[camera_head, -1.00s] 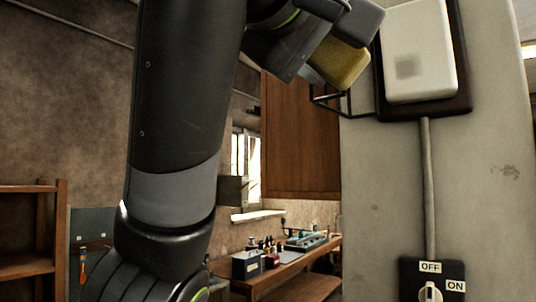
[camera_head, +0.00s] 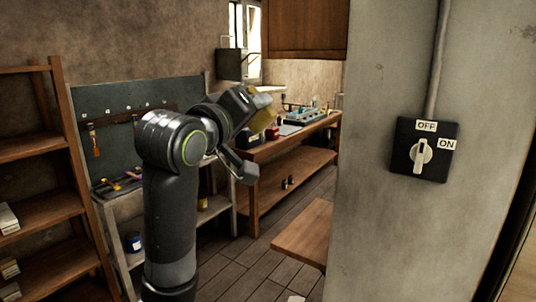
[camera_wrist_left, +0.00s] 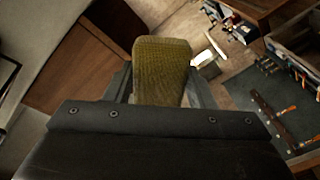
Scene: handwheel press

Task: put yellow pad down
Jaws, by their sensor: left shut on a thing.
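The yellow pad (camera_wrist_left: 160,70) is held between the fingers of my left gripper (camera_wrist_left: 158,100), and its textured face fills the middle of the left wrist view. In the head view my left gripper (camera_head: 255,120) is shut on the pad (camera_head: 263,120), in the air in front of the wooden workbench. The pad touches no surface that I can see. My right gripper is in neither view.
A grey pillar (camera_head: 385,220) with an OFF/ON switch (camera_head: 421,155) stands at the right. A wooden workbench (camera_head: 262,150) with tools is behind the gripper. A wooden tabletop (camera_head: 305,232) is at lower centre. Shelves (camera_head: 45,205) stand at the left.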

